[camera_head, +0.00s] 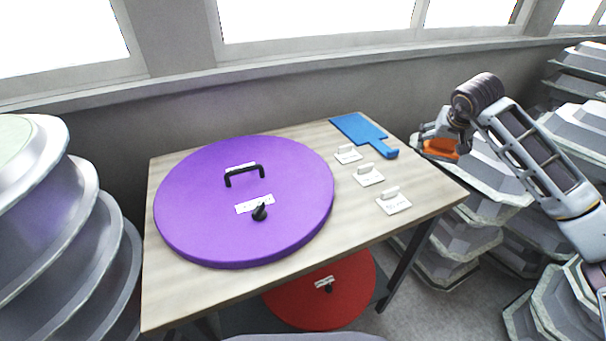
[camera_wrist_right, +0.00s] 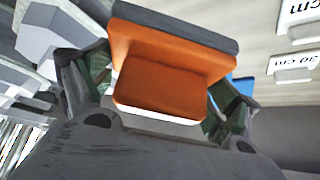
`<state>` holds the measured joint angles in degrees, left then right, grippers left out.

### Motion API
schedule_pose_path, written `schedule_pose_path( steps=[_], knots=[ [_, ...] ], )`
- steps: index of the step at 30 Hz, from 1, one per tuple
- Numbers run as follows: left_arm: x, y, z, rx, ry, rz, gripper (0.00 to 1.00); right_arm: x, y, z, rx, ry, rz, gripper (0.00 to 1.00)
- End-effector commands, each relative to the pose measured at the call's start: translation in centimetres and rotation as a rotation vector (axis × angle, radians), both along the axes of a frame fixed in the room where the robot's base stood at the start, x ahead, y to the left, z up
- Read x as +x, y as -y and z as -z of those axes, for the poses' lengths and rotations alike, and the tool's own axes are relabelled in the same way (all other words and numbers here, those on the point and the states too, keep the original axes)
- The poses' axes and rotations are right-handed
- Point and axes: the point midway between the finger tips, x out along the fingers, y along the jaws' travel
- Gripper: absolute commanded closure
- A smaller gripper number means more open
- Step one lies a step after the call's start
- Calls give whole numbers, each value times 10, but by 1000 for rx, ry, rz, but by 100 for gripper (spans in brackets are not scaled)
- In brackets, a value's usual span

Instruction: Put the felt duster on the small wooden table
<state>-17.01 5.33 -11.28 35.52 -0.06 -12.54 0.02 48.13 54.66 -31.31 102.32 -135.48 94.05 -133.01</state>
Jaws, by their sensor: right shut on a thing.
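The felt duster (camera_head: 441,148) is an orange block in the head view, to the right of the table and apart from it. In the right wrist view the felt duster (camera_wrist_right: 170,55) shows an orange body and handle with a grey felt layer. My right gripper (camera_head: 445,138) is shut on it; its fingers lie on either side of the orange handle in the wrist view. The small wooden table (camera_head: 165,297) has a pale wood top and dark legs. My left gripper is not in view.
A purple disc (camera_head: 290,190) with a black handle covers much of the tabletop. A blue paddle-shaped board (camera_head: 358,130) and three white labelled pieces (camera_head: 394,204) lie at the right. A red disc (camera_head: 345,290) is beneath. Stacked grey moulds (camera_head: 465,235) stand on both sides.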

Motion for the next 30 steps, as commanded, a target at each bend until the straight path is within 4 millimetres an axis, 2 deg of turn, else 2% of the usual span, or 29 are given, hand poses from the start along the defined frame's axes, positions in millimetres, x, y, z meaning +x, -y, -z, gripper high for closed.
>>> schedule_pose_path(
  steps=[11,25,30],
  knots=[
    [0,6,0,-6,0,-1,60,0,0,3,1,0,-1,37],
    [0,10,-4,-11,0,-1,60,0,-1,47,1,-2,-1,37],
    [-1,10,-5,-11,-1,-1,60,0,0,56,0,0,-1,37]
  ],
)
